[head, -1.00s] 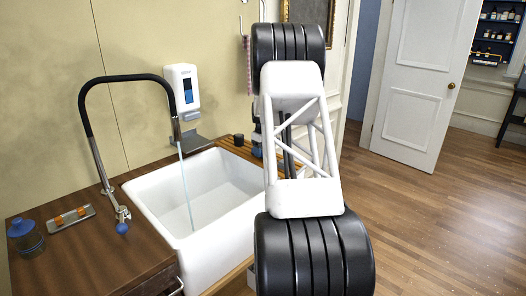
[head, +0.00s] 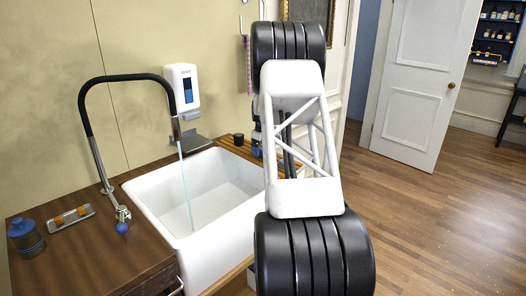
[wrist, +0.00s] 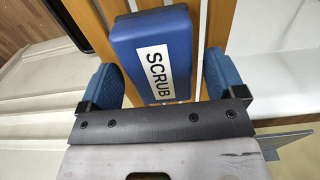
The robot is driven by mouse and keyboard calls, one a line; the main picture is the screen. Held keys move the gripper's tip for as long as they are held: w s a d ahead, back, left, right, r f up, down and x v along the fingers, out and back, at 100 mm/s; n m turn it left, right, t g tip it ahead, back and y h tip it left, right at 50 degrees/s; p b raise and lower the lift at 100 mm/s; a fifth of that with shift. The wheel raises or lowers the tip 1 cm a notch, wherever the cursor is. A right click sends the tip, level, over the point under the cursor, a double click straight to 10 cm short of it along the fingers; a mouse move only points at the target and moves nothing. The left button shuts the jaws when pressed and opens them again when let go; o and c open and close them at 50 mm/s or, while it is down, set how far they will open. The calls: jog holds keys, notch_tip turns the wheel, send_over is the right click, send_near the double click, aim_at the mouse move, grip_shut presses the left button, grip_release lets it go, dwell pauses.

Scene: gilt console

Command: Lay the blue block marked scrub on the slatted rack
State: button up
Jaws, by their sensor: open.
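The blue block marked SCRUB (wrist: 153,55) lies label up on the wooden slats of the rack (wrist: 186,104) in the wrist view. My gripper (wrist: 163,80) is open, with one blue-padded finger on each side of the block. A gap shows between the block and each finger, so neither visibly touches it. In the head view the slatted rack (head: 230,144) spans the far right end of the sink, partly hidden behind my arm. The block cannot be made out there.
The white sink (head: 165,207) lies in front of the rack, with a black hose tap (head: 128,78) running water into it. A soap dispenser (head: 183,88) hangs on the wall. A jar (head: 26,238) is on the left counter.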

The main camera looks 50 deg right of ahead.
notch_tip(320, 180, up, 12)
jog(key=shift+f, duration=0.25)
dwell(0.3)
dwell(0.4)
jog(key=s+a+r, duration=0.1)
jog(key=a+r, duration=0.3)
jog(key=a, duration=0.7)
jog(key=s+a+r, duration=0.2)
jog(key=a+r, duration=0.2)
jog(key=a, duration=0.7)
jog(key=s+a+r, duration=0.1)
jog(key=s+a, duration=0.2)
jog(key=a, duration=0.3)
jog(key=s+a+r+t, duration=0.1)
jog(key=s+a+r, duration=0.15)
jog(key=a, duration=0.35)
jog(key=s+a, duration=0.4)
jog(key=a, duration=0.3)
jog(key=s+a+f, duration=0.4)
jog(key=s+a, duration=0.7)
jog(key=s, duration=0.3)
jog(key=s+a+f+t, duration=0.1)
jog(key=s+a+f, duration=0.2)
jog(key=s+a, duration=0.8)
jog(key=s, duration=0.4)
jog(key=shift+s+f+t, duration=0.2)
jog(key=shift+f+t, duration=0.1)
jog(key=shift+f, duration=0.1)
